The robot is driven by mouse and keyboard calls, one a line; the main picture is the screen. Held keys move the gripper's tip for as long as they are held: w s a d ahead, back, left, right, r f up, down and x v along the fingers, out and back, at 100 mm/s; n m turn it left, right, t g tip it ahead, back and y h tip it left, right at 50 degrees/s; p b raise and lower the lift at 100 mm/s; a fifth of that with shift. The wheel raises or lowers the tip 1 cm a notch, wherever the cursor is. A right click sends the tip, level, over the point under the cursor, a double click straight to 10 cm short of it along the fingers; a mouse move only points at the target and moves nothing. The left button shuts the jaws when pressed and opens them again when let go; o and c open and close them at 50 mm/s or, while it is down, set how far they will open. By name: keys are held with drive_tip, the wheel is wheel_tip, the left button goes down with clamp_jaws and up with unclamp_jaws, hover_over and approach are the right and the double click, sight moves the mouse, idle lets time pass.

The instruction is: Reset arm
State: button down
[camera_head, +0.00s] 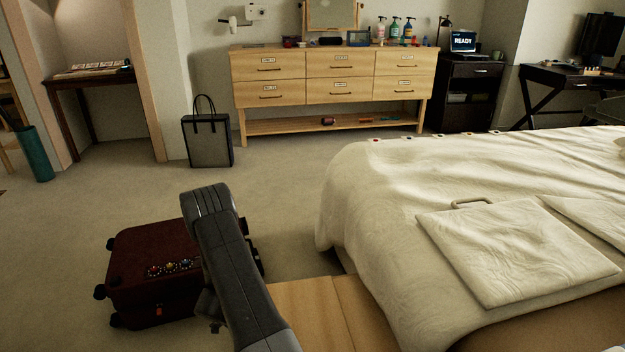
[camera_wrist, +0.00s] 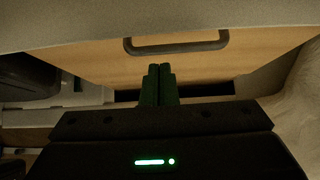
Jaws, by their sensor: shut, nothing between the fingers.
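My gripper (camera_wrist: 159,72) shows in the wrist view with its two dark green fingers together and nothing between them. Beyond the fingertips is a light wooden panel (camera_wrist: 90,58) with a dark bar handle (camera_wrist: 177,46). The fingers look apart from the handle, but the exact gap is hard to tell. In the head view my grey arm rises from the bottom, in front of a dark red suitcase (camera_head: 140,255). The gripper itself cannot be made out there.
The suitcase lies on the carpet, partly hidden by my arm. A bed (camera_head: 400,185) fills the right side. A wooden surface (camera_head: 320,310) is beside the arm. A tote bag (camera_head: 207,145) and a wooden dresser (camera_head: 335,98) stand behind. Carpet between is clear.

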sight(343, 331)
drive_tip(key=b+x, duration=0.1)
drive_tip(key=x, duration=0.2)
drive_tip(key=shift+d+f, duration=0.25)
drive_tip(key=shift+f, duration=0.1)
drive_tip(key=w+d+b, duration=0.1)
drive_tip(key=d, duration=0.6)
drive_tip(key=w+d+b, duration=0.1)
drive_tip(key=w+d, duration=0.1)
drive_tip(key=d, duration=0.6)
drive_tip(key=w+d+b, duration=0.1)
drive_tip(key=d, duration=0.7)
drive_tip(key=shift+w+f, duration=0.15)
drive_tip(key=d, duration=0.2)
drive_tip(key=d+r+p, duration=0.1)
drive_tip(key=shift+w+d, duration=0.1)
drive_tip(key=shift+w, duration=0.2)
drive_tip(key=shift+w+d+r+p, duration=0.15)
drive_tip(key=shift+d+r+p, duration=0.25)
drive_tip(key=shift+p, duration=0.15)
drive_tip(key=w+p+v, duration=0.1)
drive_tip(key=p+v, duration=0.2)
drive_tip(key=v, duration=0.5)
drive_tip(key=shift+s+a+r, duration=0.2)
drive_tip(key=shift+s+r, duration=0.1)
drive_tip(key=shift+s, duration=0.15)
drive_tip(key=shift+s+f, duration=0.1)
